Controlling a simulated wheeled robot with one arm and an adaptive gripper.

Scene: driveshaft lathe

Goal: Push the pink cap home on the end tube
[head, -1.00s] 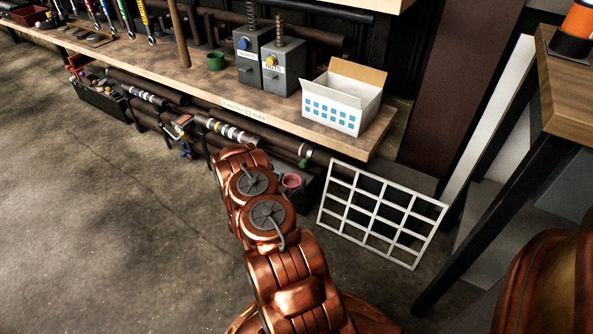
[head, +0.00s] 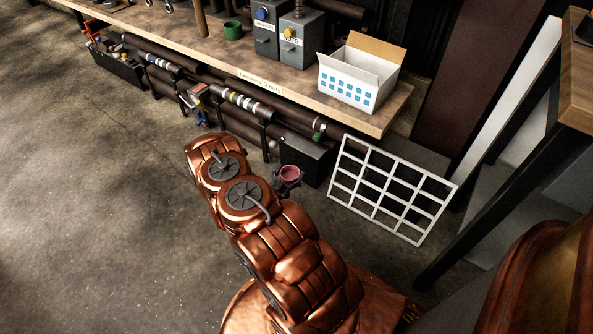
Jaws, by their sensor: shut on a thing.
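The pink cap (head: 290,172) is a small open-looking cup, right of my copper arm in the head view. My dark gripper (head: 288,181) is shut on it; the fingers show only in small parts around it. The cap is in front of the bench and apart from the tubes. Long dark tubes (head: 285,115) lie under the bench shelf, running left to right. One tube end near the right carries a green piece (head: 319,133). I cannot tell which tube is the end tube, and its open end is not clear.
A white grid panel (head: 387,190) leans right of the cap. A dark box (head: 305,160) stands behind the cap. The wooden bench (head: 385,122) bears a white carton (head: 352,85) and grey dispensers (head: 297,42). A table leg (head: 468,205) stands at right. Floor at left is clear.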

